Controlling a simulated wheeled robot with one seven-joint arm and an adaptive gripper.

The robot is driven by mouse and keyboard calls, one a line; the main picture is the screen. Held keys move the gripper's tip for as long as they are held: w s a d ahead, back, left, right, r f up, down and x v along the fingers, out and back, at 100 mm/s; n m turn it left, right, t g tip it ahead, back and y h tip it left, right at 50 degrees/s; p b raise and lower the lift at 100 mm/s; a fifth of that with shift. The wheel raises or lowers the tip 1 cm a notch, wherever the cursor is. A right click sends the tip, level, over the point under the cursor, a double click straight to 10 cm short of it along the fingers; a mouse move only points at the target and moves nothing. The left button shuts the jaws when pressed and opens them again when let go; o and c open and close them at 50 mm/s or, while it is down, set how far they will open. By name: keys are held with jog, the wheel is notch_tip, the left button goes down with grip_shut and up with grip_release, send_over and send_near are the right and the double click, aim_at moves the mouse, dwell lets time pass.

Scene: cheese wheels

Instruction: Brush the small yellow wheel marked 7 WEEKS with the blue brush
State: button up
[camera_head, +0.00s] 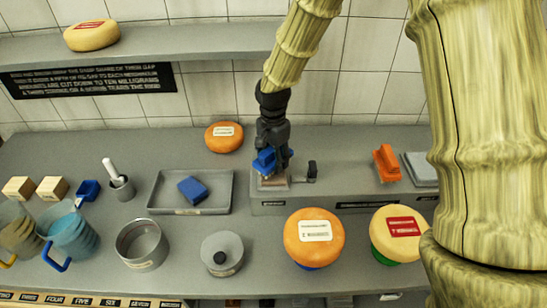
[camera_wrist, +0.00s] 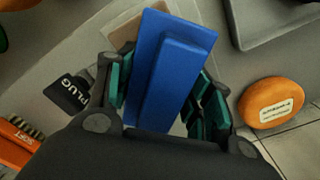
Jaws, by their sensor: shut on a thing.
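My gripper (camera_head: 273,158) points down over the raised grey ledge in the head view. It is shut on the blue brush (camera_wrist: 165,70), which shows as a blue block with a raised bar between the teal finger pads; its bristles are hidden. In the head view the brush (camera_head: 264,160) is just above a small plate (camera_head: 271,183); I cannot tell whether they touch. A yellow wheel with a red label (camera_head: 391,249) sits on a green stand at the right. Another yellow wheel with a red label (camera_head: 92,36) is on the upper shelf. Neither label is readable as 7 WEEKS.
An orange wheel (camera_head: 308,254) stands front centre, another orange wheel (camera_head: 224,144) at the back. A grey tray (camera_head: 160,203) holds a blue block. An orange brush (camera_head: 387,165) is on the ledge. A black PLUG piece (camera_wrist: 72,90) is beside my gripper. Pots and jugs stand left.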

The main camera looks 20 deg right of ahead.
aim_at(273, 148)
jog(key=shift+s+f, duration=0.1)
jog(key=shift+f, duration=0.3)
dwell(1.9)
jog(key=shift+r+p, duration=2.7)
jog(key=shift+r, duration=0.9)
